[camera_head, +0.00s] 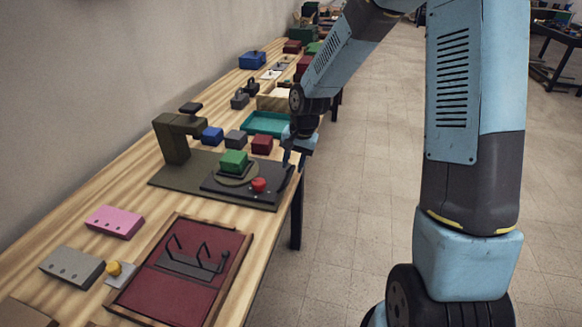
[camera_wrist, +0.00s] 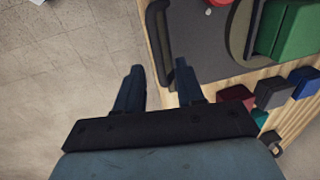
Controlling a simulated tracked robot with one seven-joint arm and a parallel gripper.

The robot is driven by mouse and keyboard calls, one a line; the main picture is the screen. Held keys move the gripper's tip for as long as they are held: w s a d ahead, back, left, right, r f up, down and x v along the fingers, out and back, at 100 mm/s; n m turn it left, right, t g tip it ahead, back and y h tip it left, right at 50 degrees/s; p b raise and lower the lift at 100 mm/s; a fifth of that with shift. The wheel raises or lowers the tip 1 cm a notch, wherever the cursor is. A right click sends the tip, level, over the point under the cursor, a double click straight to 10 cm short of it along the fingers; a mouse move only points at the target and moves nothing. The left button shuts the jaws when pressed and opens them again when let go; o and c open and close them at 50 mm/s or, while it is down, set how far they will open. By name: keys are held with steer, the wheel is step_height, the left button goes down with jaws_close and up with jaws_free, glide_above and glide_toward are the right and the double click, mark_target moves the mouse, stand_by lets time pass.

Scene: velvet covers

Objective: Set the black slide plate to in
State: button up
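The black slide plate (camera_head: 220,186) lies on an olive base (camera_head: 170,172) on the bench, its right part close to the bench edge. It carries a round olive disc with a green block (camera_head: 234,160), and a red knob (camera_head: 258,185) sits near its front. In the wrist view the plate (camera_wrist: 198,38) fills the upper middle, with a dark bar handle (camera_wrist: 160,40) along its edge. My gripper (camera_head: 296,158) is at the plate's right end, by the bench edge. In the wrist view my gripper (camera_wrist: 158,85) is open, with the handle's end between the fingertips, closer to the right one. Contact cannot be told.
An olive press column (camera_head: 172,140) stands behind the plate. Blue, grey and red blocks (camera_head: 262,144) and a teal tray (camera_head: 268,122) lie beyond it. A red framed board (camera_head: 180,290) with dark bars lies nearer. The floor (camera_head: 350,220) right of the bench is clear.

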steer(key=shift+a+f, duration=0.15)
steer(key=shift+f, duration=0.75)
steer(key=shift+c, duration=0.4)
jaws_close()
